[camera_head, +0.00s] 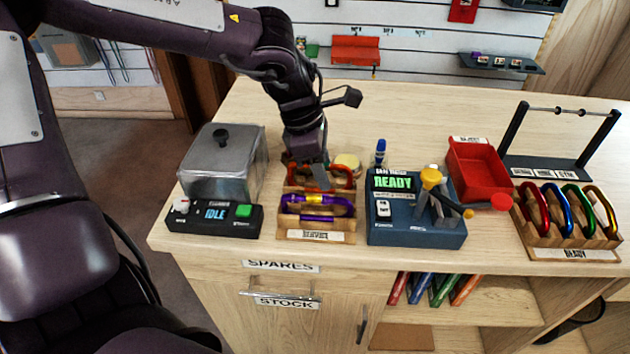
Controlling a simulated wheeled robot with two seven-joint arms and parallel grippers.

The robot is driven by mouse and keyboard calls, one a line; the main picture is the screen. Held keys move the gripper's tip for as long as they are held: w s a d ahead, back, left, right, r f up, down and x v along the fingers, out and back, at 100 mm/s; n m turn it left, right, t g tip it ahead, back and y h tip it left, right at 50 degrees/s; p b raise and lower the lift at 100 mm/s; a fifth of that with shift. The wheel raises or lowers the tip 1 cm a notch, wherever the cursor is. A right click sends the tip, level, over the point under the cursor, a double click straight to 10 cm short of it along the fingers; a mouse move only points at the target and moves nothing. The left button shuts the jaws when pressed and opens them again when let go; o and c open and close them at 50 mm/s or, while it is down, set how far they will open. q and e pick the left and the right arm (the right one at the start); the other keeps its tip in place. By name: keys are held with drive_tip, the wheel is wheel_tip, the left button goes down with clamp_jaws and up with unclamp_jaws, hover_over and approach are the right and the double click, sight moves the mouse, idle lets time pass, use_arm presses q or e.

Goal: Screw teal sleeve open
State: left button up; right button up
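My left gripper (319,180) points down over the wooden tray (316,236) in the middle left of the counter. The tray holds a purple carabiner (318,211) with a yellow sleeve at the front and an orange-red carabiner (341,176) behind it. The gripper's fingers are at the back half of the tray, by the orange-red carabiner. I cannot tell whether they touch anything or how far apart they are. No teal sleeve can be made out; the gripper covers part of the back row. My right gripper is not in view.
Left of the tray are a lidded clear box (222,165) and a panel reading IDLE (214,215). To the right stand a blue device reading READY (416,225), a red bin (477,168) and a rack of several carabiners (571,225). The counter behind is mostly clear.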

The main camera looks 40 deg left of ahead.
use_arm(q)
drive_tip(key=shift+w+a+b, duration=0.3)
drive_tip(key=shift+w+a, duration=0.1)
drive_tip(key=shift+w, duration=0.25)
drive_tip(key=shift+r, duration=0.1)
drive_tip(key=shift+r+p, duration=0.9)
drive_tip(key=shift+r, duration=0.45)
drive_tip(key=shift+s+d, duration=0.4)
drive_tip(key=shift+s, duration=0.25)
drive_tip(key=shift+f, duration=0.15)
drive_tip(key=shift+a+f+b, duration=0.1)
drive_tip(key=shift+f+b, duration=1.3)
drive_tip(key=shift+w+a, duration=0.35)
drive_tip(key=shift+w, duration=0.3)
